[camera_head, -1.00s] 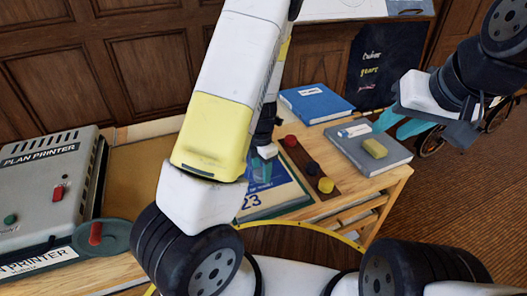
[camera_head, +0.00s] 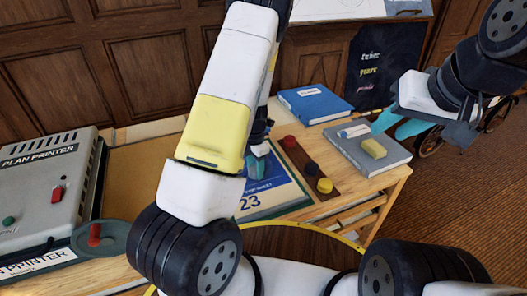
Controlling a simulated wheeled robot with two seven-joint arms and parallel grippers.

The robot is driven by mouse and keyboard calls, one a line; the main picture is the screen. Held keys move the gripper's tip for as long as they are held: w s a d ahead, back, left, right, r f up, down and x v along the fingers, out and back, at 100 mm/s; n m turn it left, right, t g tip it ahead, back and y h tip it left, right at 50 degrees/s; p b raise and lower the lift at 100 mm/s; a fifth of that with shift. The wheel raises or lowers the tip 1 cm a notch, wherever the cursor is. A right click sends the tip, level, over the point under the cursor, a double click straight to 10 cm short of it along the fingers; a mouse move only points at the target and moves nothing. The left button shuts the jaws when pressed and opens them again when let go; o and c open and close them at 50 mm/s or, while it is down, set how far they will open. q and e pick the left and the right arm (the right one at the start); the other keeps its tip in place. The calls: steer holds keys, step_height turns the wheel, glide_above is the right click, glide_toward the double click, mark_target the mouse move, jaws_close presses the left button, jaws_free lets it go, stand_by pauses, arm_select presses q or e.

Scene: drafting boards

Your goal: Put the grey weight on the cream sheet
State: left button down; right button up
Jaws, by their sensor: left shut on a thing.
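My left gripper (camera_head: 257,160) is over the blue-and-cream printed pad marked 23 (camera_head: 272,198), mostly hidden behind its own white and yellow arm. Its teal fingers show only in part. I cannot pick out a separate cream sheet; the arm covers much of the middle of the table. My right gripper (camera_head: 398,124) has its teal fingers apart and empty, above the right end of the table near a grey book (camera_head: 356,158).
A tan board (camera_head: 140,170) lies behind the arm.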

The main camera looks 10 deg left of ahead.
arm_select(q)
steer(key=c, duration=0.7)
jaws_free()
steer(key=shift+f, duration=0.1)
steer(key=s+d+r+m+t+h, duration=0.15)
steer(key=r+m, duration=0.25)
steer(key=r, duration=0.7)
steer(key=s+d+r+m+h, duration=0.1)
steer(key=s+r+m, duration=0.25)
steer(key=r, duration=0.75)
steer(key=s+r+m+t, duration=0.4)
steer(key=s+r+m, duration=1.1)
steer(key=m, duration=0.5)
steer(key=shift+s+d+t, duration=0.2)
steer(key=shift+s+t, duration=0.15)
steer(key=shift+s, duration=0.6)
steer(key=shift+r+m, duration=0.1)
steer(key=shift+m, duration=0.15)
